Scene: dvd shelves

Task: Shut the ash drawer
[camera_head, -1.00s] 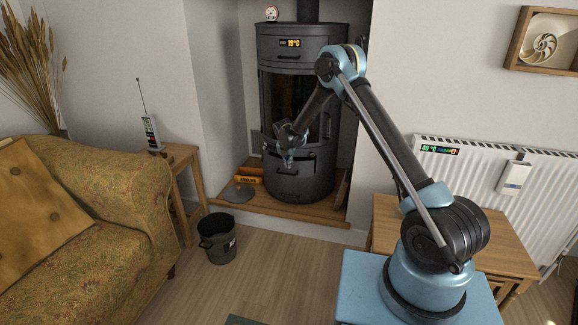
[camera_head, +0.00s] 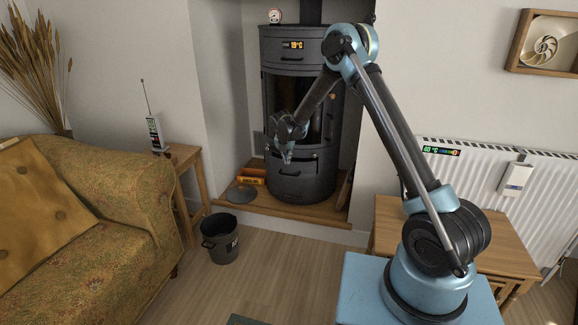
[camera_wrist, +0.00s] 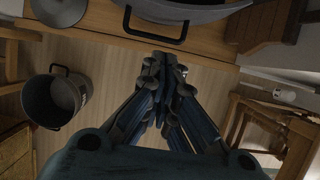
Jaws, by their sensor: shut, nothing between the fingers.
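The dark grey stove (camera_head: 300,100) stands in the alcove. Its lower front has a dark handle (camera_head: 290,172), where the ash drawer seems to be. My gripper (camera_head: 286,157) is in front of the stove, just above that handle in the head view, and hides part of the stove front. In the wrist view, the black loop handle (camera_wrist: 155,38) and the edge of the curved front (camera_wrist: 190,12) show at the top. My fingertips (camera_wrist: 167,62) are together and empty, below the handle in the picture. I cannot tell how far the drawer stands out.
A wooden hearth (camera_head: 320,211) lies under the stove, with orange boxes (camera_head: 251,175) and a grey disc (camera_head: 241,194) at its left. A dark bucket (camera_head: 220,240) stands on the floor before it. A sofa is at left. The floor between is mostly clear.

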